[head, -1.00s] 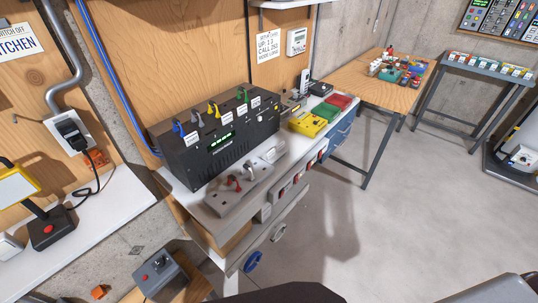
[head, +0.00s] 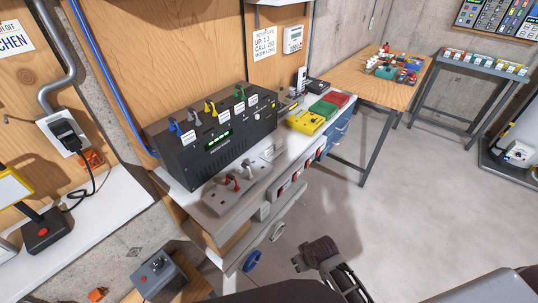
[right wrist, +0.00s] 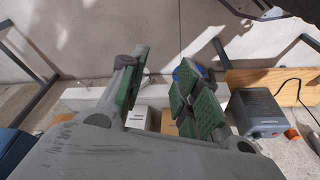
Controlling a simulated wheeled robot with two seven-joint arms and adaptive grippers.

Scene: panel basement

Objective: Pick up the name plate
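I cannot tell for certain which thing is the name plate. Small white labels (head: 190,138) stand by the coloured levers on the black box (head: 215,135). My right gripper (head: 314,254) is low in the head view, over the floor in front of the bench and well apart from both. In the right wrist view its green-padded fingers (right wrist: 162,88) are spread with nothing held between them. My left gripper is not in view.
The white bench carries a grey socket strip (head: 237,188) and yellow (head: 306,121), green and red boxes. A grey box with a knob (head: 156,274) sits below at left. A wooden table (head: 370,83) stands behind. The concrete floor (head: 400,190) at right is clear.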

